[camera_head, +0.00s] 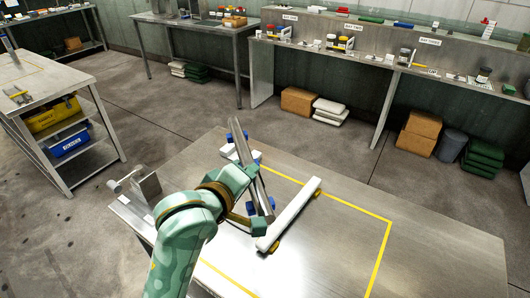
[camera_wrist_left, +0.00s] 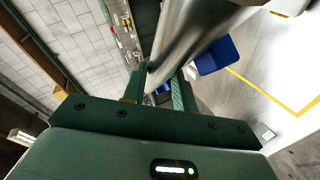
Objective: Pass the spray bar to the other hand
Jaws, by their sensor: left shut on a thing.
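The spray bar (camera_head: 243,150), a long grey metal bar, stands out slanted above the steel table. My left gripper (camera_head: 255,198) is shut on it near its lower part. In the left wrist view the bar (camera_wrist_left: 190,40) runs between the two green fingers (camera_wrist_left: 160,92) and up out of the picture. My right gripper is not in view.
A white bar with yellow-brown feet (camera_head: 290,215) lies on the steel table (camera_head: 440,250) just right of my left gripper. A yellow line marks a rectangle. A metal fixture (camera_head: 145,184) stands at the left edge. The table's right part is clear.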

